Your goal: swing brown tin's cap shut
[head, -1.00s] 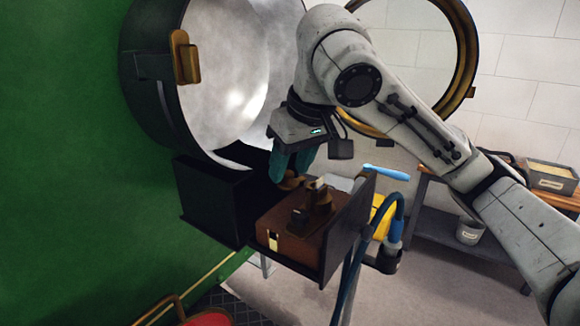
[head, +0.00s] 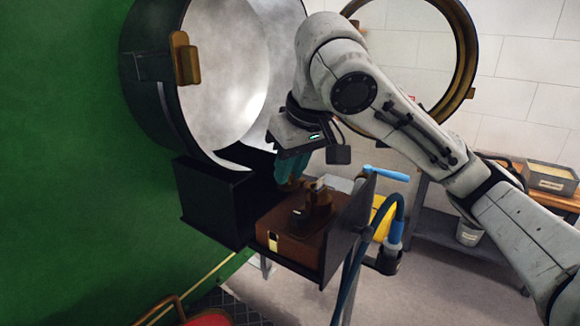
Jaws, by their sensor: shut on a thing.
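The brown tin (head: 290,246) is a boxy can with a brass clasp on its front. It stands in the dark open-topped box below the round opening. A brown neck (head: 319,207) rises from its top. A small brown cap (head: 289,187) is just behind and left of the neck, mostly hidden by my fingers, and looks open. My gripper (head: 289,176) has teal fingers, points down and appears shut on the cap. The exact contact is hidden.
The dark box's right wall (head: 347,232) stands close to the tin. A bench (head: 455,235) stands at right.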

